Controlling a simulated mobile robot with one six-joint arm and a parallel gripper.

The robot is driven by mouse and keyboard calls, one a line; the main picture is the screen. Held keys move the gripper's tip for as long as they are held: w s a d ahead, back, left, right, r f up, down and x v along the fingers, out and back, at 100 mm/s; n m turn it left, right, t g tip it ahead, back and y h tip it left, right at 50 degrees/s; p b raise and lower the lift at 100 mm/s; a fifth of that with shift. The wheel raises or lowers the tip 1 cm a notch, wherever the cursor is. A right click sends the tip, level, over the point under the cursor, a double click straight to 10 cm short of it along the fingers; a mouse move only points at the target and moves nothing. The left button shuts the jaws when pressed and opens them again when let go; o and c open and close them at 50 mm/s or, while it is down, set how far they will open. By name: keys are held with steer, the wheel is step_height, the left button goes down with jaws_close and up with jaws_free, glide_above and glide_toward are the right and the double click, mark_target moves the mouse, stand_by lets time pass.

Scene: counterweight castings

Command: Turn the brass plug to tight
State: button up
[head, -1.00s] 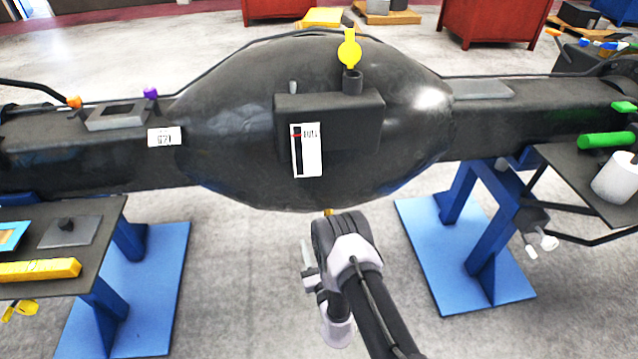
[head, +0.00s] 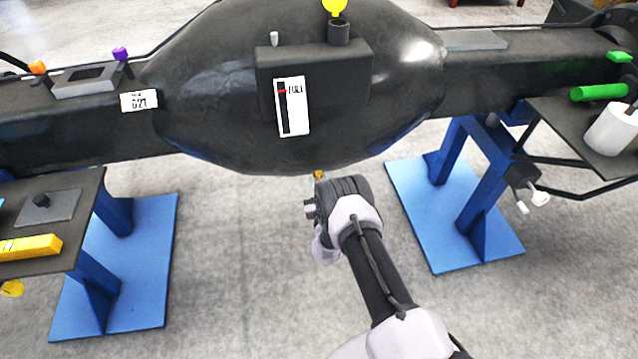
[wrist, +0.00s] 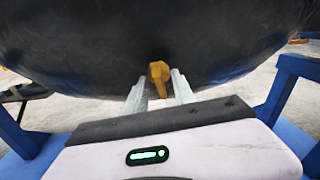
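The brass plug (wrist: 158,72) sticks out of the underside of the big dark casting (wrist: 85,45). In the head view a small bit of the plug (head: 319,174) shows under the casting's lower edge (head: 215,90), just above my wrist. My gripper (wrist: 160,76) is open below the casting, one pale finger on each side of the plug. A gap shows between each finger and the plug, and I see no contact. In the head view my wrist hides the fingers. A white gauge card (head: 293,107) with a red mark near its top is on the casting's front.
Blue stands (head: 443,205) with wide base plates are on both sides. A dark shelf holding a yellow bar (head: 30,247) is at left; another with a white cylinder (head: 612,130) is at right. The floor between the stands is clear.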

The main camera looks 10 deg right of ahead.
steer(key=shift+w, duration=0.3)
jaws_close()
